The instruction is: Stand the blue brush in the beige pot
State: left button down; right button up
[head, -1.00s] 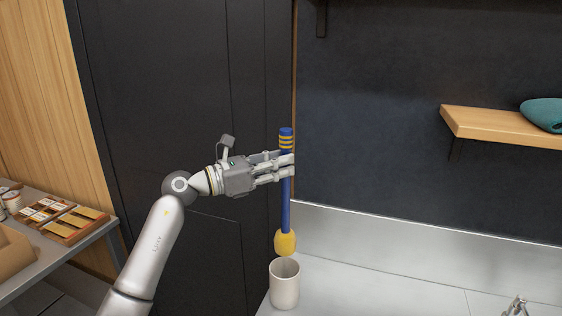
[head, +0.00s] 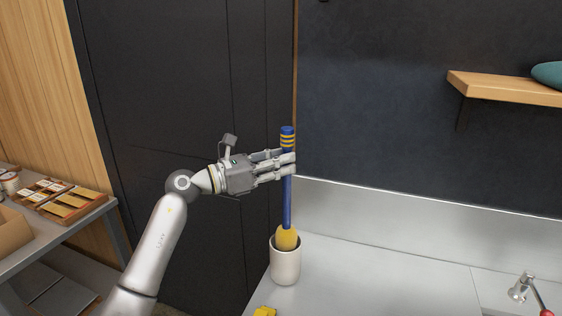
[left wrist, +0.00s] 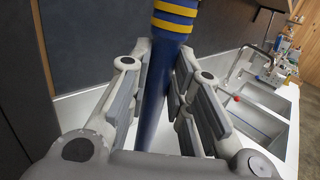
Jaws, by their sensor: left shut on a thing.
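The blue brush (head: 287,205) has a blue handle with yellow bands at the top and a yellow head at the bottom. It is upright in the head view. My left gripper (head: 288,163) is shut on its handle below the bands; the handle also shows between the fingers in the left wrist view (left wrist: 156,95). The beige pot (head: 286,264) stands on the counter directly below. The lower part of the yellow head is hidden behind the pot's front rim, so it appears to be partly inside the opening. The pot's floor is hidden. My right gripper is not in view.
The metal counter (head: 380,265) is clear to the right of the pot. A yellow object (head: 265,311) shows at the bottom edge. A faucet (head: 521,287) is at the lower right, and a wooden shelf (head: 505,88) is above. Sinks (left wrist: 262,125) show in the wrist view.

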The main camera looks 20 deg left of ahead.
pick_arm(q)
notch_tip(320, 180, down, 5)
jog(key=b, duration=0.4)
jog(key=shift+f, duration=0.2)
jog(key=c, duration=1.2)
grip_release()
jog(key=shift+c, duration=0.2)
jog(key=v, duration=1.2)
jog(key=shift+s, duration=0.1)
